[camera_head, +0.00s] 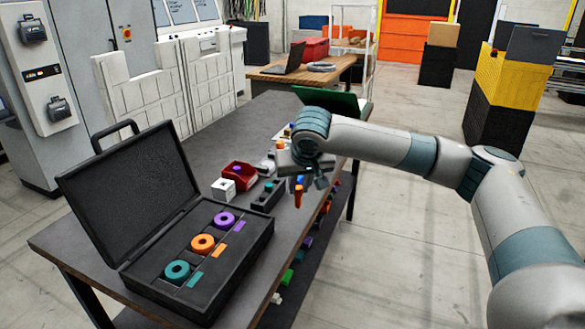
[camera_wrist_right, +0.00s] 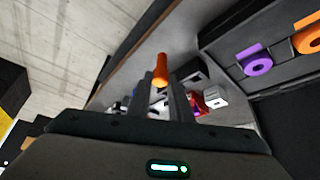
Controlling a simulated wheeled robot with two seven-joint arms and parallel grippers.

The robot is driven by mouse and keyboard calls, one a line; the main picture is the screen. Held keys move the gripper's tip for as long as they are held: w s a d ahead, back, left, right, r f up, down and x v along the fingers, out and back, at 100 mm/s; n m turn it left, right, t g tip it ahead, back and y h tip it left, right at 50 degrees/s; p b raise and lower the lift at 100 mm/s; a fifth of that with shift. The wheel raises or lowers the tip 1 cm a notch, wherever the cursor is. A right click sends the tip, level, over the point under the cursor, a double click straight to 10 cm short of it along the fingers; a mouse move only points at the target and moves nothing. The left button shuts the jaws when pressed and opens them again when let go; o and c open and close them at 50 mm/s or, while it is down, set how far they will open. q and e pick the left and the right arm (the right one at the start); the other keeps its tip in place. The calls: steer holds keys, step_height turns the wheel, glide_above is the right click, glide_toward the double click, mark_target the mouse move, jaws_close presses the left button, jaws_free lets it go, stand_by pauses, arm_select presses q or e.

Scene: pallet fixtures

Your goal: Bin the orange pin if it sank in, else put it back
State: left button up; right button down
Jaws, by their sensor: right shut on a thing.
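The orange pin (camera_head: 298,196) hangs upright, held in the air near the table's right edge. My right gripper (camera_head: 299,181) is shut on it. In the right wrist view the orange pin (camera_wrist_right: 161,69) sticks out between the fingertips (camera_wrist_right: 160,86). A dark block (camera_head: 264,196) with a teal pin (camera_head: 267,187) stands on the table just left of the held pin. Left of it are a white cube (camera_head: 223,189) with a dark hole on top and a red open bin (camera_head: 239,174) with a purple thing in it. My left gripper is out of view.
An open black case (camera_head: 245,250) at the table's near end holds teal, orange and purple rings beside matching coloured bars. A green panel (camera_head: 335,100) stands at the table's far end. Coloured items lie on a lower shelf.

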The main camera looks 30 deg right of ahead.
steer(key=s+a+f+n, duration=0.1)
steer(key=s+a, duration=0.3)
steer(key=a, duration=0.1)
steer(key=s+a+f+n+y, duration=0.1)
steer(key=s+a+f, duration=0.1)
steer(key=s+a, duration=0.2)
steer(key=s+a+f+n, duration=0.1)
steer(key=s+a+f, duration=0.1)
steer(key=s+a, duration=0.2)
steer(key=shift+s+a+n+y, duration=0.1)
steer(key=shift+a+n+y, duration=0.25)
steer(key=shift+a, duration=1.3)
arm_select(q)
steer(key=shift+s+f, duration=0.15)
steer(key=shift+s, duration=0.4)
arm_select(e)
steer(key=shift+s+a, duration=0.25)
steer(key=shift+a, duration=0.2)
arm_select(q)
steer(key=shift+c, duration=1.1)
arm_select(e)
steer(key=shift+d, duration=0.15)
